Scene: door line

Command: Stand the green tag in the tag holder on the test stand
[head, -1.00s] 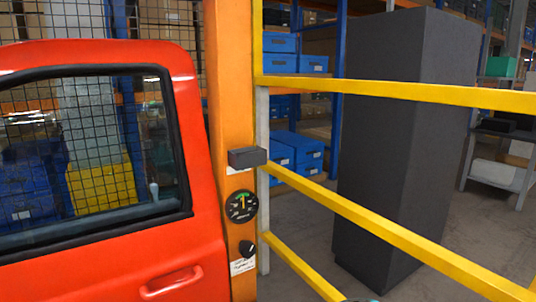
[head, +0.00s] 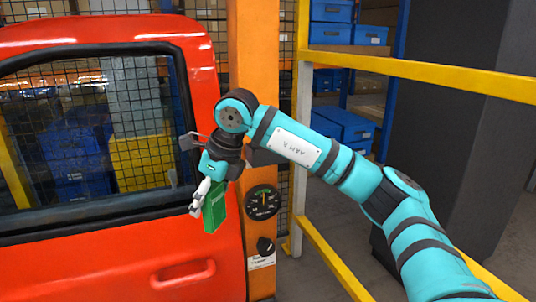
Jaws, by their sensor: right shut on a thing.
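My right gripper (head: 204,196) is shut on the green tag (head: 215,209). The tag hangs down from the fingers, slightly tilted, in front of the edge of the red door (head: 130,257). The orange post (head: 254,63) of the test stand rises behind my right wrist. A dark grey box (head: 268,157) on the post, perhaps the tag holder, is mostly hidden behind my wrist and forearm. The tag appears left of and below this box, apart from it. My left gripper is not in view.
A round gauge (head: 262,202) and a black knob (head: 265,246) sit on the post below the box. Yellow rails (head: 420,75) run to the right of the post. A tall dark cabinet (head: 470,130) and blue bins (head: 345,123) stand behind them.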

